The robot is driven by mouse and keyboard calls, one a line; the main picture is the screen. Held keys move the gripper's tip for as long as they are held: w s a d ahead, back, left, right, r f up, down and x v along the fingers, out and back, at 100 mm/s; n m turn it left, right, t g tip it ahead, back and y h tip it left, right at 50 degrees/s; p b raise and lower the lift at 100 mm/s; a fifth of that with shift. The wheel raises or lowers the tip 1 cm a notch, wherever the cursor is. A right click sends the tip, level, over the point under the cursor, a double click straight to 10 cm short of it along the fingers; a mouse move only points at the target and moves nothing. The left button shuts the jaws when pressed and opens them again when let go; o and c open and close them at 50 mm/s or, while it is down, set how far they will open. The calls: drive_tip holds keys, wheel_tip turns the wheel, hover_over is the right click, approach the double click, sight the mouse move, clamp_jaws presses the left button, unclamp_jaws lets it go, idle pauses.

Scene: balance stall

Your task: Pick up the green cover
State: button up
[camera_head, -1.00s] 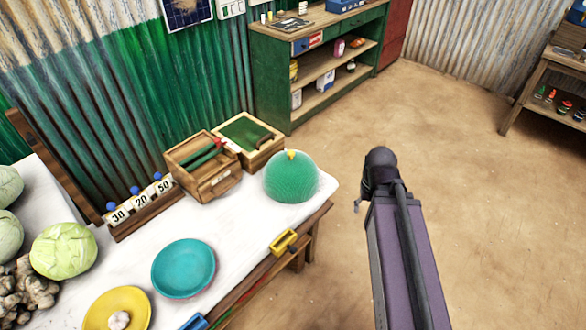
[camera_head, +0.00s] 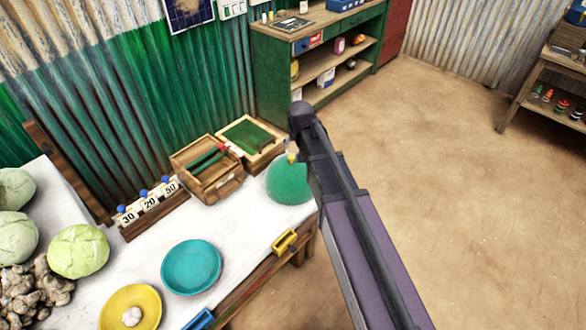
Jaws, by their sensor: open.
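The green cover (camera_head: 288,184) is a ribbed dome with a small yellow knob (camera_head: 291,158) on top. It sits on the white-topped table near its right end. My arm reaches in from the lower right and hides the cover's right side. Only a small part of my gripper (camera_head: 290,146) shows, beside the arm's end and close to the knob. It is open; the rest of it is hidden behind the arm. I cannot tell whether it touches the knob.
A teal plate (camera_head: 191,267), a yellow plate (camera_head: 148,309) with a garlic bulb, a weight rack (camera_head: 150,222) and cabbages (camera_head: 78,251) lie to the left. The floor at right is clear.

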sight(292, 157)
drive_tip(key=shift+w+a+r, duration=0.2)
drive_tip(key=shift+w+a, duration=0.05)
drive_tip(key=shift+a, duration=0.25)
drive_tip(key=shift+f, duration=0.1)
drive_tip(key=shift+b+x, duration=4)
drive_tip(key=shift+x, duration=0.25)
drive_tip(key=shift+b+x, duration=2.45)
drive_tip(key=shift+x, duration=0.15)
drive_tip(key=shift+a, duration=0.15)
clamp_jaws()
